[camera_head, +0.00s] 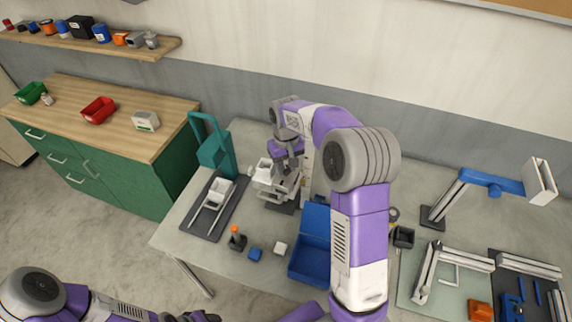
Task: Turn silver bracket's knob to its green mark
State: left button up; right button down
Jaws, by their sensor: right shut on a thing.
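My right arm reaches over the table from the front, and its gripper (286,178) points down at a silver-grey device (266,190) near the back left of the table. The gripper is shut on a small part there, apparently the silver bracket's knob. The fingers and arm hide the knob, and I cannot make out the green mark. My left arm lies low at the bottom left, with its dark gripper end (200,316) cut by the frame edge. Its jaws cannot be read.
A teal press (212,150) and a dark mat with a rail (212,215) stand left of the device. A blue box (308,250), blue block (254,254) and orange-topped switch (237,238) are in front. Blue-and-silver arm (490,182) and grey frames (440,268) fill the right.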

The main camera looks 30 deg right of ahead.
aim_at(286, 169)
jog(key=m, duration=0.5)
jog(key=shift+m, duration=0.4)
jog(key=shift+m+p, duration=0.3)
jog(key=c, duration=0.8)
grip_release()
jog(key=shift+r, duration=0.1)
notch_tip(286, 169, up, 7)
jog(key=shift+r, duration=0.2)
